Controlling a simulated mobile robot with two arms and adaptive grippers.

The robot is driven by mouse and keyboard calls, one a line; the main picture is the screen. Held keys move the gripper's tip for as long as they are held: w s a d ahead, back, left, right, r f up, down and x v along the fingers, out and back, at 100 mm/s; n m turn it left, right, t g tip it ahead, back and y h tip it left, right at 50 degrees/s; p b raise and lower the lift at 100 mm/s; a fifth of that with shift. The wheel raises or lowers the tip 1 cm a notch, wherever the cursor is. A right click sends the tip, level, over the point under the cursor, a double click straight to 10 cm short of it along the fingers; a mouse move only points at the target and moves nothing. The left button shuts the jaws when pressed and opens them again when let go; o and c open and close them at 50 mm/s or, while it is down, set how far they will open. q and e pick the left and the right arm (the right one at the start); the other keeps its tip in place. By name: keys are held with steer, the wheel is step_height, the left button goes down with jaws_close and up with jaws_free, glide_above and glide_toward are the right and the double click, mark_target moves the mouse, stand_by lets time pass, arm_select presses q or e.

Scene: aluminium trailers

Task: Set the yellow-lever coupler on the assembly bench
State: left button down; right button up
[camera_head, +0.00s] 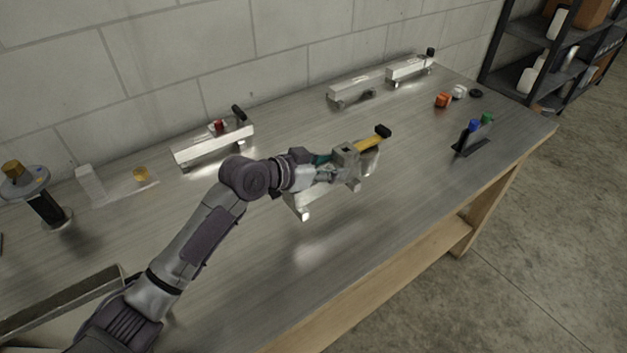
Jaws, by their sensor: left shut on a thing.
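My left gripper (330,173) is over the middle of the grey metal assembly bench (410,205). It is shut on the yellow-lever coupler (346,162), a silver metal body. The coupler's yellow lever with a black tip (374,138) points to the upper right. A silver bar end (302,208) shows below my wrist; my arm hides how it joins the coupler. I cannot tell whether the coupler touches the bench top or is just above it. My right gripper is not in view.
A silver coupler with a red part and black handle (214,143) lies back left. Two silver pieces (356,87) (410,67) lie along the wall. Orange part (442,100), black holder (470,146) and a dark stand (46,207) stand on the bench. The front right is clear.

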arm_select(q)
steer(key=shift+w+a+f, duration=0.1)
steer(key=shift+a+f, duration=0.2)
steer(key=shift+a, duration=0.3)
steer(key=shift+w+a+f, duration=0.1)
steer(key=shift+a+f, duration=0.15)
steer(key=shift+a, duration=0.3)
steer(key=shift+a+f, duration=0.1)
steer(key=shift+a, duration=0.15)
steer(key=shift+f, duration=0.2)
step_height(320, 180, down, 4)
steer(key=shift+r+p, duration=0.15)
steer(key=shift+p, duration=0.25)
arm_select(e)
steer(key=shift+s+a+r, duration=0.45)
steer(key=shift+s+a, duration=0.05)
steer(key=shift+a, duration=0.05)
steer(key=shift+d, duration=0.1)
arm_select(q)
steer(key=c, duration=0.6)
jaws_free()
steer(key=shift+s+f, duration=0.1)
steer(key=shift+f, duration=0.15)
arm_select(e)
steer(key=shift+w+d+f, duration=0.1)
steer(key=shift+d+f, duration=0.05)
arm_select(q)
steer(key=shift+o, duration=0.2)
